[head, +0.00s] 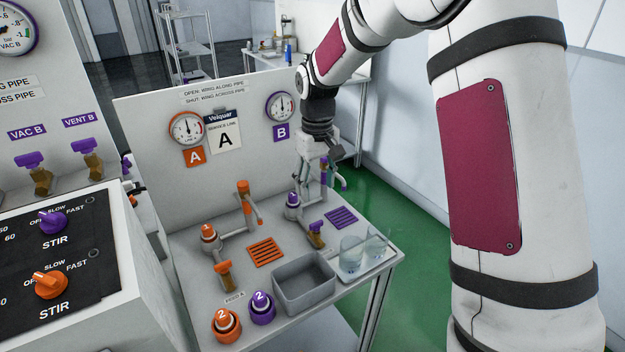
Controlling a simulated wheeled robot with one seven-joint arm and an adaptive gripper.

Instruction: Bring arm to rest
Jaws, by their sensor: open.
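My arm (515,170) reaches from the right side of the head view over the back of the bench. My gripper (334,184) points down at the bench's right side, in front of the panel's right edge. Its jaws are open, and I see nothing held between them. It is close to the purple-tipped upright pipe (323,178), which it partly hides; whether they touch I cannot tell. A purple-capped bottle marked 1 (292,204) stands just left of and below the gripper.
The bench (200,268) holds an orange-capped bottle 1 (209,236), orange bottle 2 (226,322), purple bottle 2 (262,306), a grey bin (304,287) and glass beakers (352,252). A dial panel (150,125) stands behind. A control box (120,290) is at left. Green floor lies right.

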